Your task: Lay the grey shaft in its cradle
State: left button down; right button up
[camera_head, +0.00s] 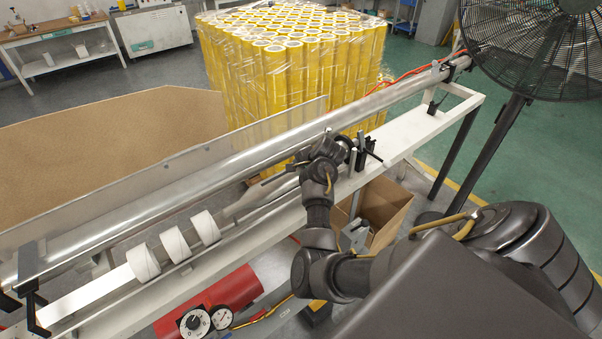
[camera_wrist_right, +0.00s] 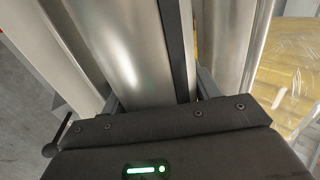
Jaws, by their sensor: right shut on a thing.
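The grey shaft (camera_head: 272,193) is a smooth metallic bar lying lengthwise along the front of the machine, beside the longer rear roller. My right gripper (camera_head: 322,152) is near its right end. In the right wrist view the shaft (camera_wrist_right: 112,45) fills the space between the two fingers (camera_wrist_right: 155,98), and the gripper is shut on it. A black bracket with a handle (camera_head: 365,152) stands just right of the gripper. It may be part of the cradle; the arm hides the shaft's end, so I cannot tell whether they touch. My left gripper is out of view.
White rolls (camera_head: 174,245) sit along the front line, left of the shaft. The long rear roller (camera_head: 205,165) runs close behind. A white frame beam (camera_head: 415,130) extends right. A cardboard box (camera_head: 385,205) and red cylinder (camera_head: 215,305) lie below. Wrapped yellow tubes (camera_head: 290,70) stand behind.

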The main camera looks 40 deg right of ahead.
jog(key=shift+f, duration=0.35)
dwell(0.7)
